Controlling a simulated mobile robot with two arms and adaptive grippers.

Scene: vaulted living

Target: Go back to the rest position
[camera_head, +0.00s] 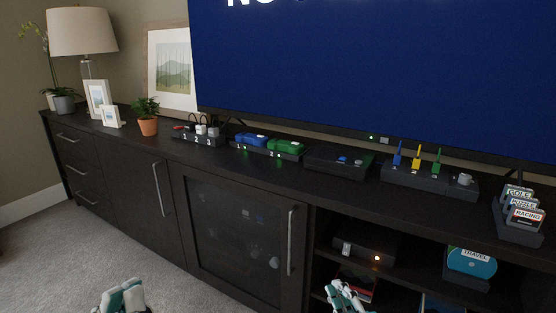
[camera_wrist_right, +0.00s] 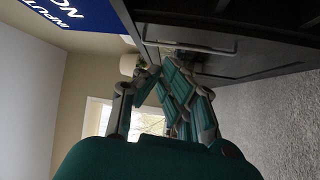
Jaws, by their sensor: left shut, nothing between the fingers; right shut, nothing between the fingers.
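My left gripper (camera_head: 121,296) is at the bottom edge of the head view, low over the carpet and in front of the cabinet. It is shut and empty. My right gripper (camera_head: 344,296) is at the bottom of the head view, in front of the cabinet's open shelf section. It is shut and empty. In the right wrist view the right gripper's teal fingers (camera_wrist_right: 165,85) fill the middle, with nothing between them. Only the tips of both grippers show in the head view.
A long dark media cabinet (camera_head: 110,152) runs across the view. On it stand a lamp (camera_head: 82,32), a potted plant (camera_head: 147,115), blue and green controllers (camera_head: 286,146) and game cases (camera_head: 524,217). A large TV (camera_head: 380,60) is above. Open carpet (camera_head: 60,250) lies at lower left.

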